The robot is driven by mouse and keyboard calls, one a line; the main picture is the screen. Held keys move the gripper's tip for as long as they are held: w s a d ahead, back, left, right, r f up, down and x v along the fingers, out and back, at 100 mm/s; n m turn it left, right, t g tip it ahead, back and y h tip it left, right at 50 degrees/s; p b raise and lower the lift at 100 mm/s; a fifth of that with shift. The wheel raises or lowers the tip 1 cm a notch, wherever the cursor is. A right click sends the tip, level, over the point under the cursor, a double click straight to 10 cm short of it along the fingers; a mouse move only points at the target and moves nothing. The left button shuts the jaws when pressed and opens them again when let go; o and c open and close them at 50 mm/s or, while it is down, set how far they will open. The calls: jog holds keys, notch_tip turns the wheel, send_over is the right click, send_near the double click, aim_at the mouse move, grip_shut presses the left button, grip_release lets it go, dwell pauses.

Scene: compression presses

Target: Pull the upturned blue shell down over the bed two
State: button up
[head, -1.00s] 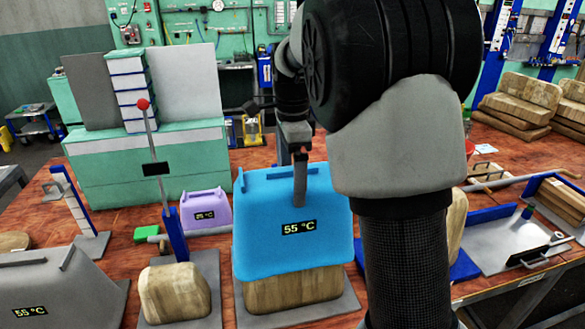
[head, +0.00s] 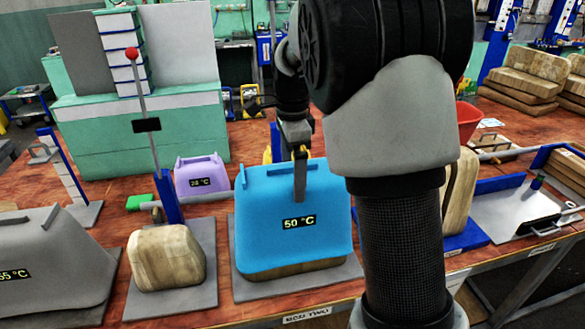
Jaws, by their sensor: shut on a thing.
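The blue shell (head: 270,220) sits open side down over a wooden block (head: 295,269) on the grey plate of bed two (head: 345,272). Only a low strip of the block shows below the shell's front edge. The shell's display reads 50 °C. My gripper (head: 299,185) is at the top of the shell, shut on it. A grey finger reaches down in front of the shell's upper face; the exact grip is partly hidden. The front label (head: 307,314) reads "BED TWO".
A bare wooden block (head: 165,257) and a red-knobbed lever (head: 146,125) stand left of bed two. A grey shell (head: 45,262) is at the far left, a small purple shell (head: 201,175) behind. My arm hides the area right of the blue shell.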

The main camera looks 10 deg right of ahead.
jog(key=shift+f+b, duration=0.3)
jog(key=shift+f, duration=0.4)
dwell(0.6)
jog(key=o, duration=1.3)
notch_tip(320, 180, up, 17)
jog(key=p, duration=0.2)
jog(key=shift+r+p, duration=0.2)
jog(key=shift+p, duration=0.15)
